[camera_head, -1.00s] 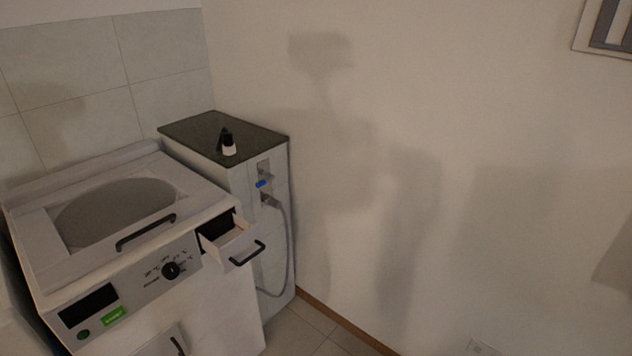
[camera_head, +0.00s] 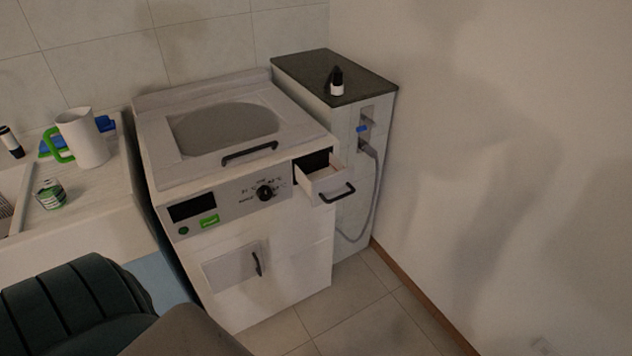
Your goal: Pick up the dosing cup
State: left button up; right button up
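A white cup with a green handle (camera_head: 90,142) stands upright on the light counter at the left; it is the only cup I can make out. Its handle points left. A blue item (camera_head: 104,124) lies partly hidden behind it. Neither of my grippers is in view, so nothing shows near the cup.
A white machine (camera_head: 165,160) stands right of the counter (camera_head: 100,215), its small drawer (camera_head: 325,186) pulled out. A black-and-white bottle (camera_head: 337,83) stands on the dark-topped cabinet (camera_head: 310,70). A small green tin (camera_head: 51,194) is near the cup. A dark ribbed object (camera_head: 75,305) fills the lower left.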

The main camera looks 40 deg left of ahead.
aim_at(49, 192)
jog(key=u, duration=2.7)
jog(key=z, duration=1.7)
jog(key=u, duration=1.75)
jog(key=i+j, duration=0.1)
